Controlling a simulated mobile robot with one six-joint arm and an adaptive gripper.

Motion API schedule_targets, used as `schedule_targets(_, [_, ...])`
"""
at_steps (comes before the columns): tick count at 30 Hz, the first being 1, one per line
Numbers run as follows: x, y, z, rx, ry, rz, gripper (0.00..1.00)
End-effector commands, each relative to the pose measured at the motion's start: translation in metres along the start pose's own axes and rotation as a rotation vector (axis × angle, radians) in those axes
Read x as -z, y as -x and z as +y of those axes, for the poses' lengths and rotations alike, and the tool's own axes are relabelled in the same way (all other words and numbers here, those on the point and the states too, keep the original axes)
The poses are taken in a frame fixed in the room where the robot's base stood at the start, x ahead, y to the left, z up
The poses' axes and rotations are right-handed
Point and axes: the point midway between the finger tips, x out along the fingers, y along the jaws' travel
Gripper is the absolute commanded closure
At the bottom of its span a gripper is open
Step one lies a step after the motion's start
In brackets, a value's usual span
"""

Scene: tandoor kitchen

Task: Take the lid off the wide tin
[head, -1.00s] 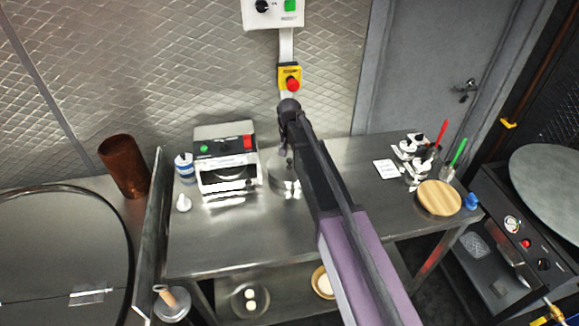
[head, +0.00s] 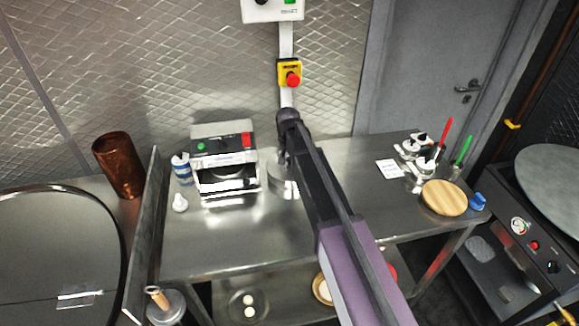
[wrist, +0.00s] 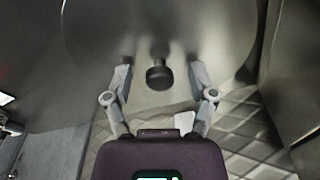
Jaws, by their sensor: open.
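The wide tin (head: 284,187) is a shiny metal cylinder on the steel table, right of the boxy machine and partly hidden by my arm. In the wrist view its round grey metal lid (wrist: 215,40) fills the upper middle, with a dark knob (wrist: 160,77) standing out from it. My gripper (wrist: 160,72) is open, with one finger on each side of the knob and a gap on both sides. In the head view my gripper (head: 284,158) is above the tin, partly hidden by my own wrist. The lid looks seated on the tin.
The boxy machine (head: 224,160) stands close on the left, with a blue-and-white bottle (head: 181,168) beside it. A white card (head: 389,168), small white holders and a round wooden board (head: 444,198) are on the right. The table front is clear.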

Motion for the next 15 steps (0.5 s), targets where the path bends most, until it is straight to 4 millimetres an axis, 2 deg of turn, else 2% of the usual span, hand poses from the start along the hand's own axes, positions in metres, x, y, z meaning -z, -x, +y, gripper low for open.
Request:
schedule_targets(11, [-0.0001,0.0002,-0.0001,0.0,0.0,0.0,0.27])
schedule_targets(14, [-0.0001,0.0002,-0.0002,0.0,0.0,0.0,0.53])
schedule_targets(15, [-0.0001,0.0002,-0.0002,0.0,0.0,0.0,0.65])
